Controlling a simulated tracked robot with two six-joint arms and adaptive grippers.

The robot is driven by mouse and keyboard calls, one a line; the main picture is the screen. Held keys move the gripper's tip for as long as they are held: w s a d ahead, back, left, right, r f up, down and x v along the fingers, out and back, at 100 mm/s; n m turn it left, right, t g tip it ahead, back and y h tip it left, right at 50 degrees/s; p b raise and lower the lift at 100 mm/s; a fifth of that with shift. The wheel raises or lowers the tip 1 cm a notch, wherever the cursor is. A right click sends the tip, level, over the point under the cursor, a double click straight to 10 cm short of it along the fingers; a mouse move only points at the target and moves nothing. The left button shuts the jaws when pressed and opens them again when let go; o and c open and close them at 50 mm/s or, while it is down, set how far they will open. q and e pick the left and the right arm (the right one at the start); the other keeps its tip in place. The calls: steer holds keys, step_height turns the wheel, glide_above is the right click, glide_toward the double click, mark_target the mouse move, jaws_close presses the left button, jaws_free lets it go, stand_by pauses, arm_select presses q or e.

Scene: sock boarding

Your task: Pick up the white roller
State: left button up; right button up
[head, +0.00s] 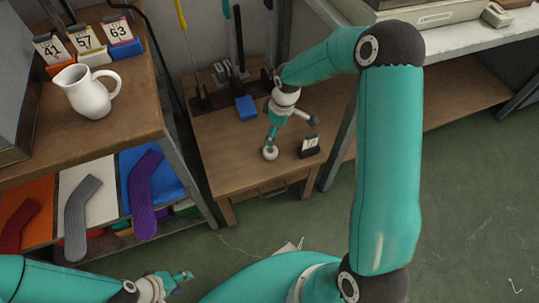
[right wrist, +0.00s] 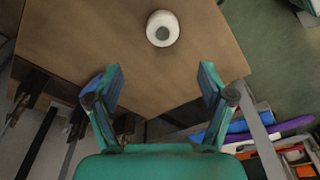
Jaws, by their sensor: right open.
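The white roller (head: 270,153) stands on the small wooden table, short and round with a dark centre on its top. In the right wrist view the roller (right wrist: 162,28) lies ahead of the fingertips, about midway between them and apart from both. My right gripper (head: 290,130) is open and empty above the table; its spread fingers (right wrist: 161,78) frame bare wood in the wrist view. In the head view one finger overlaps the space just above the roller. My left gripper (head: 180,280) is low at the left, away from the table, too small to read.
A small dark stand with a card (head: 309,147) sits right of the roller. A blue block (head: 246,107) and upright tools stand at the table's back. A shelf at left holds a white jug (head: 87,92), numbered cards and grey (head: 80,215) and purple (head: 143,195) sock shapes.

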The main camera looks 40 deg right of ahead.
glide_above(270, 150)
steer(key=f, duration=0.3)
steer(key=f+b, duration=0.1)
steer(key=f, duration=0.1)
steer(key=shift+s+d+f, duration=0.1)
steer(key=shift+s+d, duration=0.05)
steer(key=shift+d, duration=0.15)
steer(key=f, duration=0.2)
steer(key=f+b, duration=0.1)
steer(key=f, duration=0.1)
steer(key=shift+s+a+f, duration=0.1)
steer(key=shift+a, duration=0.1)
steer(key=shift+f+b, duration=0.3)
steer(key=shift+f, duration=0.2)
steer(key=shift+r, duration=0.1)
steer(key=c, duration=1.3)
steer(key=shift+r, duration=0.15)
step_height(270, 150, up, 20)
steer(key=p, duration=0.5)
